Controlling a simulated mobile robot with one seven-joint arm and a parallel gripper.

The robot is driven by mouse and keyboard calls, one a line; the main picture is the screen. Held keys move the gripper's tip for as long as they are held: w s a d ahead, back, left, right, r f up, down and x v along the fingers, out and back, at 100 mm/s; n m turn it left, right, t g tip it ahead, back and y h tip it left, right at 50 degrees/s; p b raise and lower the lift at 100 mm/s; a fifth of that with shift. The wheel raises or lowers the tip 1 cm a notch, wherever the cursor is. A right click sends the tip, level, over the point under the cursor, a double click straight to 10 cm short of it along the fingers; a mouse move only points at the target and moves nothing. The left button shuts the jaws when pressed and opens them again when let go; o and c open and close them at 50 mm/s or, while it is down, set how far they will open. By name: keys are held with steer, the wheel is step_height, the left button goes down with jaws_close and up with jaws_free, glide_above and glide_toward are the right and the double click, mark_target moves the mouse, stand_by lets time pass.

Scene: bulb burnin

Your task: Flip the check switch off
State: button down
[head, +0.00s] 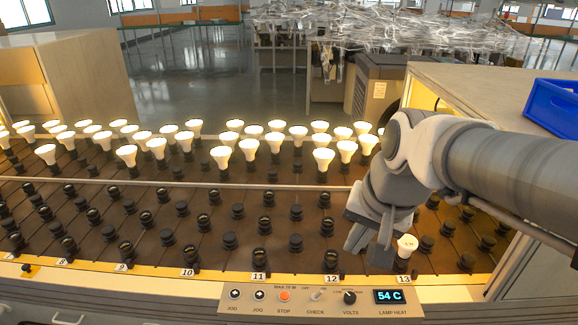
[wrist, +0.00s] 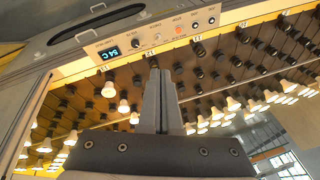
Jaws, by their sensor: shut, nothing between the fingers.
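The check switch (head: 317,295) is a small light toggle on the grey control panel (head: 250,304), between the orange STOP button (head: 285,296) and the black VOLTS knob (head: 349,298). I cannot tell which way its lever points. In the wrist view the panel (wrist: 124,45) shows at the upper left, beyond my fingertips. My gripper (head: 368,241) is shut and empty, above the front socket rows near lanes 12 and 13, behind and to the right of the switch. Its fingers point up the middle of the wrist view (wrist: 158,78), apart from the panel.
A white bulb (head: 407,245) stands right beside my gripper. Several lit bulbs (head: 222,155) fill the rear rows; dark sockets (head: 230,241) fill the front rows. The display (head: 389,296) reads 54 C. A blue bin (head: 555,106) sits on the right cabinet. Space above the panel is clear.

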steer(key=w+d+f+m+g+y+b, duration=0.15)
steer(key=w+f+m+b, duration=0.35)
steer(key=w+f+m, duration=0.55)
steer(key=m+g+b, duration=0.2)
steer(key=m+b, duration=0.2)
glide_toward(319, 294)
steer(key=shift+w+d+r, duration=0.1)
steer(key=shift+d+r, duration=0.3)
steer(key=shift+d, duration=0.2)
steer(key=shift+d+r, duration=0.35)
steer(key=shift+d, duration=0.25)
steer(key=shift+n, duration=0.25)
steer(key=b+x, duration=0.3)
steer(key=x, duration=0.7)
steer(key=shift+d, duration=0.1)
steer(key=shift+r, duration=0.15)
steer(key=shift+h+p, duration=0.25)
steer(key=shift+p, duration=0.15)
